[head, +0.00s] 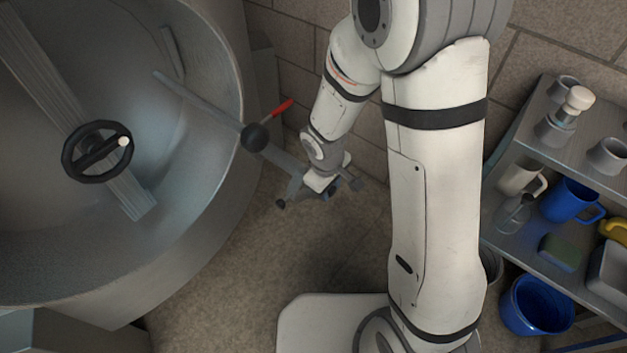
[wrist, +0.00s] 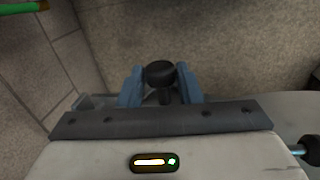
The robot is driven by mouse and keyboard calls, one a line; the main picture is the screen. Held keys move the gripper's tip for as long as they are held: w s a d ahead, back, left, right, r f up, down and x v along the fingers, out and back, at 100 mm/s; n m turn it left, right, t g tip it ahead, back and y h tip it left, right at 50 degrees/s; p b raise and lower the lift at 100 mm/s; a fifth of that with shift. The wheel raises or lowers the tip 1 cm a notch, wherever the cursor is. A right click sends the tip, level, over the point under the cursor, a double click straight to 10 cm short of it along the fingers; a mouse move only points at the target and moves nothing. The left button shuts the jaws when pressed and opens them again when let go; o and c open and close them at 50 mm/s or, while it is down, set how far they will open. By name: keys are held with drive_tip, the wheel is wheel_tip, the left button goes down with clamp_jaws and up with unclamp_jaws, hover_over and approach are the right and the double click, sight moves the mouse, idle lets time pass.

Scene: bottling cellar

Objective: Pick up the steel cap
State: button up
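My gripper (wrist: 160,88) shows in the wrist view with its two blue fingers apart. A dark round knob (wrist: 160,72) on a short stem shows between them; I cannot tell whether the fingers touch it. In the head view my gripper (head: 328,192) is low by the brick wall, beside the tank's outlet pipe. I cannot make out a steel cap for certain in either view; the area at the fingers is small and partly covered by my wrist.
The large steel tank (head: 185,215) fills the left, with a red-handled valve (head: 282,109) near my arm. At right a shelf unit (head: 535,125) holds cups, a blue mug (head: 571,200) and a green sponge (head: 560,252). A blue bucket (head: 537,305) stands below. The floor (head: 225,300) between is clear.

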drive_tip(key=c, duration=0.6)
